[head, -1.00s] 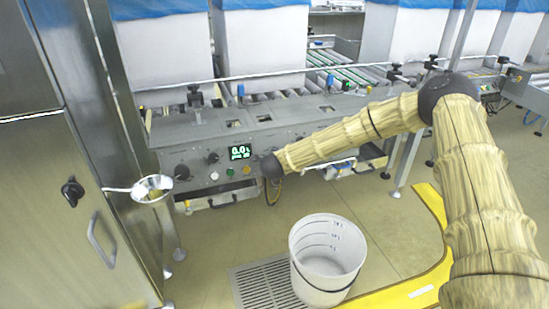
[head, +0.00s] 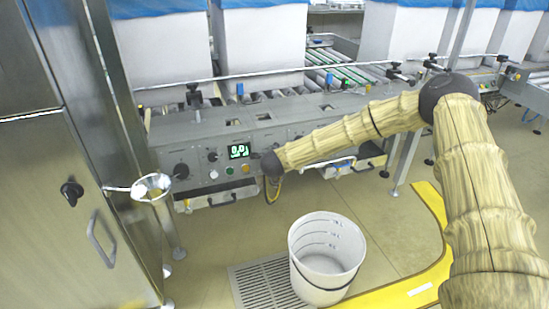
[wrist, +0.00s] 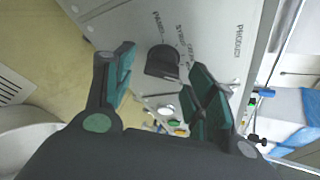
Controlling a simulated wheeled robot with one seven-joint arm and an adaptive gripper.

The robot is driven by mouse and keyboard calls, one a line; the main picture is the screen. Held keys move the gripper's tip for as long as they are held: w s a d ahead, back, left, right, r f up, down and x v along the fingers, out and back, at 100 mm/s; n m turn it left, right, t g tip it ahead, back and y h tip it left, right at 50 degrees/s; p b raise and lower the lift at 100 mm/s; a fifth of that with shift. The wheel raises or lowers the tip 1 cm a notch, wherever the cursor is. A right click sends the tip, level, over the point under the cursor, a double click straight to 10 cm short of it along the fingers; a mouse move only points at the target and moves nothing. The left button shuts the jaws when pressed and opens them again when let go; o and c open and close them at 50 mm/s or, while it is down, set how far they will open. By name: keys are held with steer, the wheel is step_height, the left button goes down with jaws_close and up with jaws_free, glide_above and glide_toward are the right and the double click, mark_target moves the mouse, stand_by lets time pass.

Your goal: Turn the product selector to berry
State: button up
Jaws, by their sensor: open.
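The product selector is a dark knob (wrist: 162,62) on a grey panel, seen in the wrist view. The word PRODUCT and smaller printed labels stand on the panel around it; the smaller ones are hard to read, and I cannot tell which one the knob points at. My gripper (wrist: 161,57) is open, with one finger to each side of the knob in the picture. I cannot tell whether either finger touches it. In the head view my forearm reaches to the control panel (head: 222,140), and the gripper is hidden behind its end.
A lit display (head: 239,151) and several buttons sit on the panel left of my arm's end. A white bucket (head: 325,240) stands on the floor below, by a drain grate (head: 262,285). A metal funnel (head: 152,187) juts from the steel cabinet (head: 60,210) at left.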

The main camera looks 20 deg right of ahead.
steer(key=shift+s+r, duration=0.1)
steer(key=v, duration=1.1)
steer(key=shift+s, duration=0.3)
steer(key=shift+a+r, duration=0.1)
